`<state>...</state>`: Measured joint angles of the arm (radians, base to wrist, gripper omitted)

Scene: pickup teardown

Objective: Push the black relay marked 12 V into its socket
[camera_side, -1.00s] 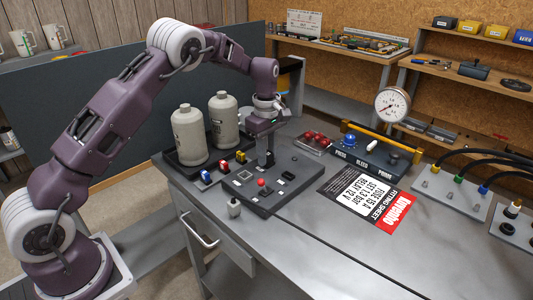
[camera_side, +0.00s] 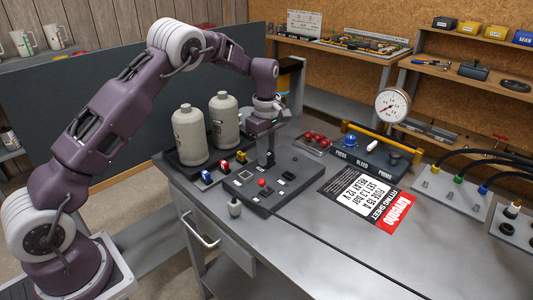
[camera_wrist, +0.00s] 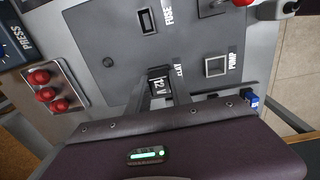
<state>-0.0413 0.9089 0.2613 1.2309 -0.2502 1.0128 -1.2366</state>
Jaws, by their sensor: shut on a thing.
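The black relay (camera_wrist: 158,74) marked 12 V shows between my fingers in the wrist view. My gripper (camera_wrist: 157,90) is shut on it. The relay is over the dark panel (camera_wrist: 108,30), at the partly covered RELAY label. The fingers and relay hide the socket, so I cannot tell how deep the relay sits in it. In the side view my gripper (camera_side: 266,160) points down at the rear part of the panel (camera_side: 262,206), and the relay cannot be made out there.
The FUSE opening (camera_wrist: 147,21) and PUMP socket (camera_wrist: 215,66) are close by on the panel. Red-capped parts (camera_wrist: 46,86) sit on a plate beside it. Two grey bottles (camera_side: 189,135) stand in a tray near my gripper. The fitting sheet (camera_side: 365,196) lies flat on the bench.

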